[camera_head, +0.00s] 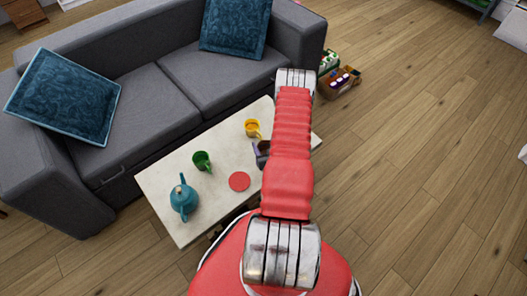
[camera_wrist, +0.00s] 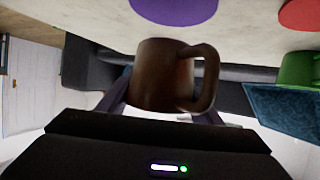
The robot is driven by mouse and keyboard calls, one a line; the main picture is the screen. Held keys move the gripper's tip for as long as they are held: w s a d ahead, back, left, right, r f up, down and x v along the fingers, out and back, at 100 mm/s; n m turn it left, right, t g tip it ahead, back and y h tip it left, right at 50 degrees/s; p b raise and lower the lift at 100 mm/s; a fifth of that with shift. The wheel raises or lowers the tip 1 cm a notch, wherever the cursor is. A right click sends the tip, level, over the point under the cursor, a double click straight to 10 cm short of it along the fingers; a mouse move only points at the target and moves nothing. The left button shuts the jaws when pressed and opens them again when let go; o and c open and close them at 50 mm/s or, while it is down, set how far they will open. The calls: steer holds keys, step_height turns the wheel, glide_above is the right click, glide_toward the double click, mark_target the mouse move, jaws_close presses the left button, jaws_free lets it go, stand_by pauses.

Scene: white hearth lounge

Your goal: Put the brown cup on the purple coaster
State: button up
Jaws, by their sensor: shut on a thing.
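The brown cup (camera_wrist: 162,72) is in the middle of the wrist view, its handle pointing right. My gripper (camera_wrist: 158,98) is shut on it, with a finger on each side of its body. The purple coaster (camera_wrist: 175,9) is a flat disc on the table, at the top edge of the wrist view and partly cut off. A strip of pale tabletop shows between it and the cup in that picture; the height of the cup above the table is hard to tell. In the head view my arm hides the cup and most of the gripper.
The pale table (camera_head: 225,143) also holds a red coaster (camera_head: 239,181), a green cup (camera_head: 202,161), a yellow cup (camera_head: 252,128) and a teal teapot (camera_head: 183,198). A grey sofa (camera_head: 140,100) stands behind it. Wooden floor (camera_head: 430,150) is open to the right.

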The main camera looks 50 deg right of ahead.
mark_target(264, 150)
steer(key=shift+f, duration=2.1)
steer(key=o, duration=1.2)
steer(key=shift+f, duration=0.1)
steer(key=v, duration=1.2)
